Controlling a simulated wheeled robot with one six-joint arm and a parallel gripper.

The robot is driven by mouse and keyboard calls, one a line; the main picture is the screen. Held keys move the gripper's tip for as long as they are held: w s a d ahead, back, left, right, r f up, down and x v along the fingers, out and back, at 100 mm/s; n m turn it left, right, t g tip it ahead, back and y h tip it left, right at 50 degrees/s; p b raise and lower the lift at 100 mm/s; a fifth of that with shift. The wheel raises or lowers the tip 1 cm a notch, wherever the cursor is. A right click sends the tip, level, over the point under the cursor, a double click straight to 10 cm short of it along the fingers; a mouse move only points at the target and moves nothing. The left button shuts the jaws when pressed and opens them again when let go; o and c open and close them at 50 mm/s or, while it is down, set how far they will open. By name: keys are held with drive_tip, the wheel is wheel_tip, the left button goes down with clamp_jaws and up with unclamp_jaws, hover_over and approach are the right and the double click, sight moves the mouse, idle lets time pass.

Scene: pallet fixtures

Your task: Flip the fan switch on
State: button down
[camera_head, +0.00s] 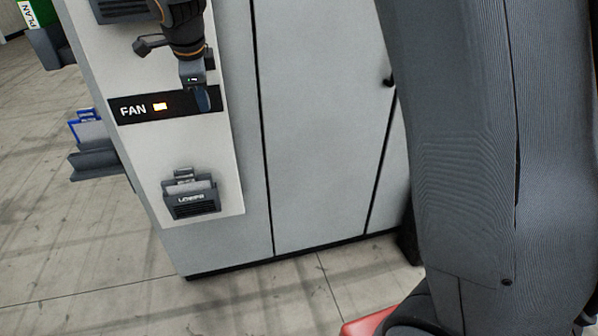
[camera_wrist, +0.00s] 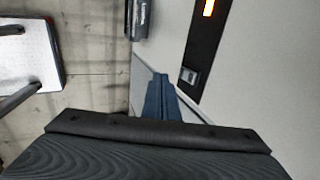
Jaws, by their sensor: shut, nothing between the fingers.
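The black fan panel (camera_head: 140,113) is a strip marked "FAN" on the light front of a grey cabinet, with a lit orange lamp (camera_head: 160,106). The wrist view shows the same strip at the upper right, with the lamp (camera_wrist: 208,8) at the top and a small grey switch (camera_wrist: 188,76) at its lower end. My gripper (camera_head: 203,99) is at the right end of the strip and hides the switch in the head view. Its blue fingers (camera_wrist: 161,82) are shut and empty, just left of the switch in the wrist view. I cannot tell whether they touch it.
A dark grey slotted fixture (camera_head: 192,203) is fixed to the cabinet below the strip. A blue-trimmed box (camera_head: 88,128) is at the cabinet's left side. Cabinet doors (camera_head: 318,120) with a black handle are to the right. The floor at the left is mostly clear.

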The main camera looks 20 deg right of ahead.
drive_tip(key=b+v, duration=0.2)
drive_tip(key=v, duration=0.7)
drive_tip(key=s+d+f+n+g+p, duration=0.3)
drive_tip(key=s+d+f+n, duration=1.1)
drive_tip(key=s+d+f, duration=0.3)
drive_tip(key=shift+s+d+n+p, duration=0.3)
drive_tip(key=shift+s+n+p, duration=0.1)
drive_tip(key=shift+s, duration=0.15)
